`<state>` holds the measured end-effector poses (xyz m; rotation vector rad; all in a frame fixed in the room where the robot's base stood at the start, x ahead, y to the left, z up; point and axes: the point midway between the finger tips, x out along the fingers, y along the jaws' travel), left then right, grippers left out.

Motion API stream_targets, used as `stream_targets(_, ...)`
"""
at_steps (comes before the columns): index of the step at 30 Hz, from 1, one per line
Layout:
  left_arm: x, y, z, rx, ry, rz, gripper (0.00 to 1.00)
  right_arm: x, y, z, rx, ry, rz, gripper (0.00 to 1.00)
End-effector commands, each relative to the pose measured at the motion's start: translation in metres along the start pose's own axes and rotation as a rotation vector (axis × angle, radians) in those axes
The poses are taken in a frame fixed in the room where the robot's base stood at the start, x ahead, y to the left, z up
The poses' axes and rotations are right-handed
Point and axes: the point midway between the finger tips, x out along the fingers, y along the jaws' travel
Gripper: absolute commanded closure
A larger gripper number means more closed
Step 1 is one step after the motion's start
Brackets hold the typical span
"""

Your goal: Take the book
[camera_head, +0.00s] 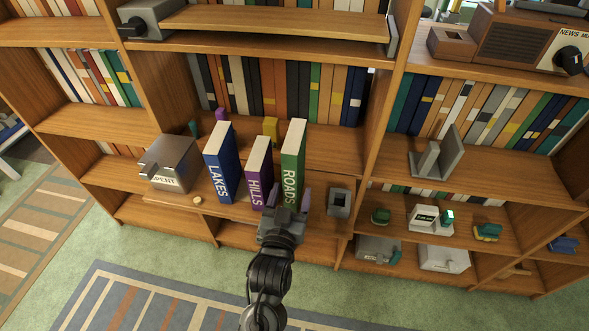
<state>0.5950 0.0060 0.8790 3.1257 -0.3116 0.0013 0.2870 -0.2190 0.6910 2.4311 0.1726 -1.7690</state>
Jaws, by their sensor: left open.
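Three upright books stand in a row on the shelf's pulled-out board: blue LAKES (222,165), purple HILLS (257,180) and green ROADS (291,165). Their titled spines face me. My left gripper (287,196) is open at the lower front of the green ROADS book, one finger on each side of its spine. The left finger is close to the purple HILLS book. I cannot tell whether the fingers touch either book. The gripper hides the bottom of the green book. My right gripper is not in view.
A grey metal box (170,163) stands left of the books and a small hollow grey block (339,201) to the right. Behind are a purple piece and a yellow piece (270,128). A wooden upright (378,130) divides off the right shelves. A board (275,24) hangs above.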

Motion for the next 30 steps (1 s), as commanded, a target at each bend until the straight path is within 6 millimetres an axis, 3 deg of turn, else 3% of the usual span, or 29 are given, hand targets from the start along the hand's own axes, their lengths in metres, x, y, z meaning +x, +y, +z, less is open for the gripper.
stream_targets(12,0.045,-0.005,-0.002,0.0,0.0,-0.001,0.32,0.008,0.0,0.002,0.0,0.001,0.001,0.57)
stream_targets(22,0.05,-0.005,-0.002,0.0,-0.001,0.0,0.32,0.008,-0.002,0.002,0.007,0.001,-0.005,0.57)
stream_targets(30,0.05,-0.005,-0.002,0.0,-0.001,0.0,0.73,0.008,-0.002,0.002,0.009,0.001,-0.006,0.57)
